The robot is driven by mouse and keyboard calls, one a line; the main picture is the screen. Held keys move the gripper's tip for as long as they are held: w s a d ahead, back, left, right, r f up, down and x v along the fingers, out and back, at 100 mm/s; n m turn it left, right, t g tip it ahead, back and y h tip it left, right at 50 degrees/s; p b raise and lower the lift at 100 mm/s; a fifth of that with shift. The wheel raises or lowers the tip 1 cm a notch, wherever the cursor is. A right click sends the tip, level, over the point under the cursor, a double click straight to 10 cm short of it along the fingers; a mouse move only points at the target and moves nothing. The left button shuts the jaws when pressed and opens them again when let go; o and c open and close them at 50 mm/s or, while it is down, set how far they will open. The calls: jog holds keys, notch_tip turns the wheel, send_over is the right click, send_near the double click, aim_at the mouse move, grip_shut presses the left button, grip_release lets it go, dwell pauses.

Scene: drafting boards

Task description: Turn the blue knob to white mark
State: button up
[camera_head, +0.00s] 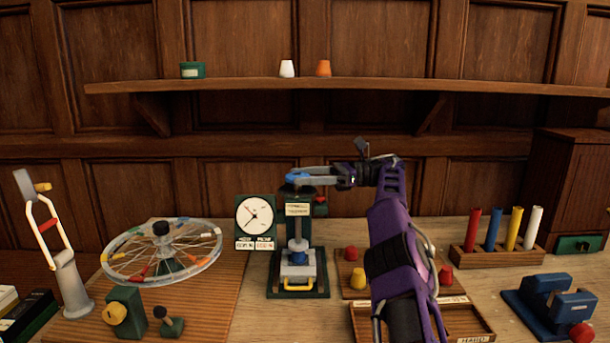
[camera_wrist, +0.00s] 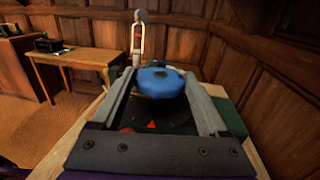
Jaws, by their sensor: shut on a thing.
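The blue knob (camera_head: 297,177) sits on top of a dark green upright stand (camera_head: 317,235) in the middle of the bench. In the wrist view the round blue knob (camera_wrist: 160,80) lies between the two long grey fingers. My gripper (camera_head: 301,182) reaches in from the right, level with the knob, and is shut on it. It also shows in the wrist view (camera_wrist: 160,92). A red triangle (camera_wrist: 151,125) shows on the dark surface below the knob. I cannot make out a white mark; the fingers and knob cover part of that surface.
A white dial gauge (camera_head: 255,215) stands left of the stand, with a spoked wheel (camera_head: 205,232) further left. A rack of coloured rods (camera_head: 495,253) and a blue device (camera_head: 545,300) are on the right. A shelf (camera_head: 230,84) runs above.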

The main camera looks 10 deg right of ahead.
jog(key=shift+a+f, duration=0.1)
jog(key=shift+f, duration=0.15)
jog(key=o, duration=1.2)
jog(key=shift+a, duration=0.1)
jog(key=shift+o, duration=0.2)
jog(key=shift+r, duration=0.1)
jog(key=shift+d, duration=0.35)
